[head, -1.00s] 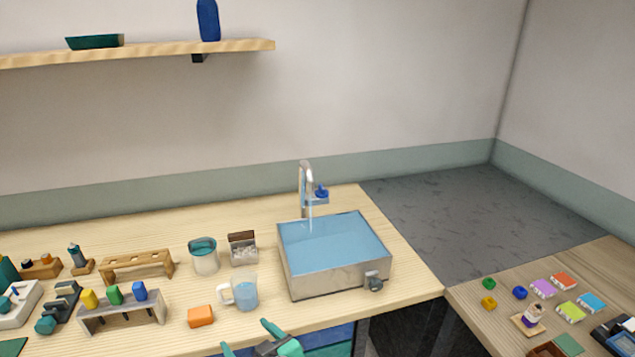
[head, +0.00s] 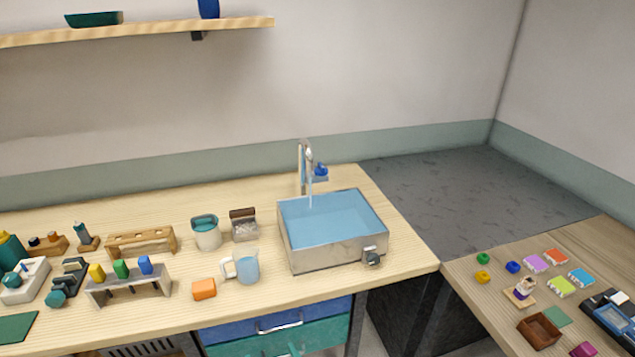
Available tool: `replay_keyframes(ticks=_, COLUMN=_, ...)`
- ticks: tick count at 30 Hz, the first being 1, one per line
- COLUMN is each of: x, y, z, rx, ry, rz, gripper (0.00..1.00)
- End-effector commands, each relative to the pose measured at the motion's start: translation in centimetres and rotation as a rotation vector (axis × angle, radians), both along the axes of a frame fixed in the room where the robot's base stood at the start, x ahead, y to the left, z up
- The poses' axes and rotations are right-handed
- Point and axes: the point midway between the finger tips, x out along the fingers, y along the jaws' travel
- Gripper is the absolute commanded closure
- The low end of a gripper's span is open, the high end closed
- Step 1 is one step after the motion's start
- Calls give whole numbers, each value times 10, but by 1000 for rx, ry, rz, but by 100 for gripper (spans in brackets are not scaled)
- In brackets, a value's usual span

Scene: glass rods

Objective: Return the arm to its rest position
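My gripper is not clearly in view in the head view. A small pale and teal shape shows at the bottom edge before the green drawer (head: 245,347), and I cannot tell whether it is a handle or part of my arm. The grey rack (head: 130,290) on the bench holds a yellow piece (head: 97,272), a green piece (head: 120,268) and a blue piece (head: 145,264) upright.
The sink basin (head: 330,256) holds water under the tap (head: 303,168). A glass beaker (head: 247,268), an orange block (head: 204,289) and a wooden rack (head: 142,242) stand on the bench (head: 400,262). A side table (head: 478,303) at right carries small items.

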Motion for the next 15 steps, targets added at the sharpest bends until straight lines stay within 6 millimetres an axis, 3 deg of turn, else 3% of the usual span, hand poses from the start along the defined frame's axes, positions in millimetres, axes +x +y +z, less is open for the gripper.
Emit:
replay_keyframes(ticks=1, x=-15, y=-8, z=-12, rx=3, ry=9, rz=-33, gripper=27)
replay_keyframes(ticks=6, x=-56, y=-33, z=-36, rx=12, ry=5, rz=-141, gripper=27)
replay_keyframes(ticks=15, x=-139, y=-71, z=-54, rx=-4, ry=-27, rz=-289, gripper=27)
